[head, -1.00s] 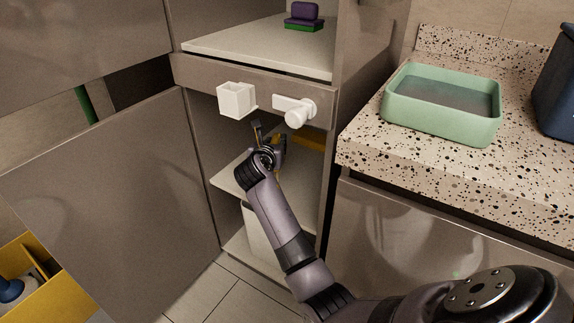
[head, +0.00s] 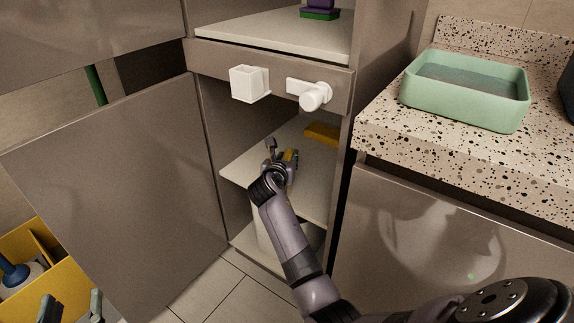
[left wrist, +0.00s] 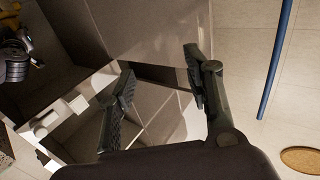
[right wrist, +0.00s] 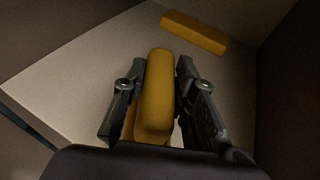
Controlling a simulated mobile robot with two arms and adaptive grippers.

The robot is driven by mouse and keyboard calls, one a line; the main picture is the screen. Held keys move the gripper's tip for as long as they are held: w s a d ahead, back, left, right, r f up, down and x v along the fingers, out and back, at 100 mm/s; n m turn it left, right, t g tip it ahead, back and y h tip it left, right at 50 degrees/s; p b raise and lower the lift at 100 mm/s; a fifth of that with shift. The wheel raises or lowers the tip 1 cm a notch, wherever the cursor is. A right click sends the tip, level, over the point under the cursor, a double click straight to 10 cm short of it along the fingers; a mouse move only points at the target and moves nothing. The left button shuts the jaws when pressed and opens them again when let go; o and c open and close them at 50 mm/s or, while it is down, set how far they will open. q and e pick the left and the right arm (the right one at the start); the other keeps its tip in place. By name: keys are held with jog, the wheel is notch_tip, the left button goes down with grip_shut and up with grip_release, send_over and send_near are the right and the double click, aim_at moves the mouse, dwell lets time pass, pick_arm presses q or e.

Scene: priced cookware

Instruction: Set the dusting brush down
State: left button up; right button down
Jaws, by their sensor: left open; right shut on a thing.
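My right gripper (head: 280,152) is inside the open cabinet, just over the middle shelf (head: 308,197). It is shut on a yellow piece, which I take to be the dusting brush (right wrist: 156,95); a bit of its yellow also shows in the head view (head: 291,157). In the right wrist view the piece stands between the two fingers, and its lower part is hidden. I cannot tell whether it touches the shelf. My left gripper (head: 70,307) is open and empty at the lower left, with its fingers apart in the left wrist view (left wrist: 160,85).
A yellow block (head: 322,133) lies farther back on the same shelf. The cabinet door (head: 115,190) hangs open at left. White holders (head: 249,84) are fixed to the cabinet front above. A yellow bin (head: 55,285) is at lower left. A green basin (head: 465,95) sits on the counter.

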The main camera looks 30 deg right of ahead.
jog(key=shift+f, duration=0.6)
pick_arm(q)
notch_tip(320, 180, up, 3)
jog(key=shift+s+d+f+t+h, duration=0.1)
jog(key=shift+t+h, duration=0.05)
jog(key=shift+t, duration=0.3)
jog(key=shift+d+r+t+h, duration=0.1)
jog(key=shift+t+h, duration=0.05)
jog(key=shift+t, duration=0.3)
jog(key=shift+f, duration=0.1)
pick_arm(e)
jog(key=c, duration=1.8)
grip_release()
jog(key=shift+f, duration=0.15)
pick_arm(q)
jog(key=shift+f, duration=0.15)
pick_arm(e)
jog(key=o, duration=0.5)
